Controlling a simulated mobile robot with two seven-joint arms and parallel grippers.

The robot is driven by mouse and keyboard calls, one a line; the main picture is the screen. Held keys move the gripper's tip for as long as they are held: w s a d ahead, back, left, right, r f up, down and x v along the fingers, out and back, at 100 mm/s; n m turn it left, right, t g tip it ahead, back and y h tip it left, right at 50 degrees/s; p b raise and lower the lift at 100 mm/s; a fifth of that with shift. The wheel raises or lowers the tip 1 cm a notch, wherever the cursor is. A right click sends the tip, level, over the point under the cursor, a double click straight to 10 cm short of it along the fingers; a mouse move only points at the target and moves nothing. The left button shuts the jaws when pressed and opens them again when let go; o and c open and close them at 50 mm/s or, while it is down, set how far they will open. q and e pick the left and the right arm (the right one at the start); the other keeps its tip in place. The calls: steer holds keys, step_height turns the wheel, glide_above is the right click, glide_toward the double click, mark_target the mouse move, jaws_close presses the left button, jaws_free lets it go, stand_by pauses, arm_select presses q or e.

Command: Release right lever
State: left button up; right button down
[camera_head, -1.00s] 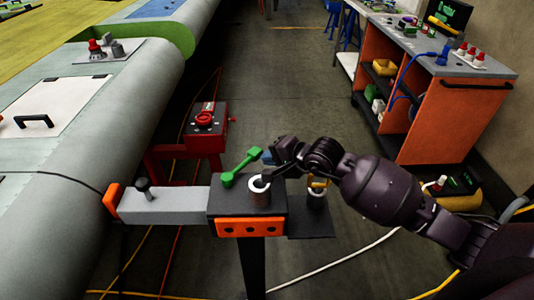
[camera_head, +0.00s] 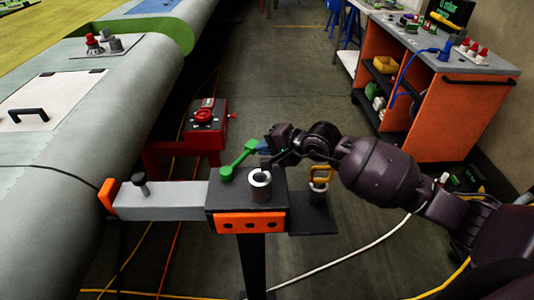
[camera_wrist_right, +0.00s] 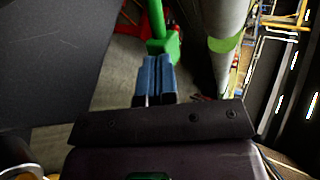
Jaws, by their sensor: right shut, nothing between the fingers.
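The green lever (camera_head: 238,162) sits on the dark block of the clamp stand (camera_head: 218,199), tilted up toward the back right. My right gripper (camera_head: 264,147) is beside the lever's raised end, on its right. Its blue fingers are shut with nothing between them. In the right wrist view, the shut fingers (camera_wrist_right: 155,78) point at the green lever (camera_wrist_right: 160,42), and their tips appear very close to it. I cannot tell whether they touch. My left gripper is not in view.
A metal ring (camera_head: 260,186) stands on the block in front of the gripper. A yellow-handled part (camera_head: 320,175) stands on the side plate. A red unit (camera_head: 205,117) is behind, the wing (camera_head: 60,165) left, an orange cart (camera_head: 455,110) back right. Cables cross the floor.

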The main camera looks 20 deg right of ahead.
mark_target(254, 142)
steer(key=w+n+g+y+b, duration=0.1)
steer(key=b, duration=0.2)
steer(key=w+a+f+n+g+y+b, duration=0.1)
steer(key=b, duration=0.2)
steer(key=shift+w+a+f+n, duration=0.1)
steer(key=shift+w+f+n, duration=0.1)
steer(key=shift+w+n, duration=0.1)
steer(key=w+n+g+b, duration=0.1)
steer(key=b, duration=0.2)
steer(key=shift+a+y, duration=0.3)
steer(key=shift+a, duration=0.05)
arm_select(q)
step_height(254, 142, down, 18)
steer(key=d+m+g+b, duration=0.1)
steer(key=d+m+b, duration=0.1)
steer(key=b, duration=1.2)
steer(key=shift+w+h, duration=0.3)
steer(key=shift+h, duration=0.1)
arm_select(e)
steer(key=w+a+r+n+g+y, duration=0.1)
steer(key=w+a+n+g, duration=0.3)
steer(key=a+n+g, duration=0.5)
steer(key=shift+a+r, duration=0.15)
steer(key=shift+a, duration=0.1)
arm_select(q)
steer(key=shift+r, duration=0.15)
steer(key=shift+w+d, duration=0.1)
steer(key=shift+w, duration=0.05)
arm_select(e)
steer(key=shift+d, duration=0.1)
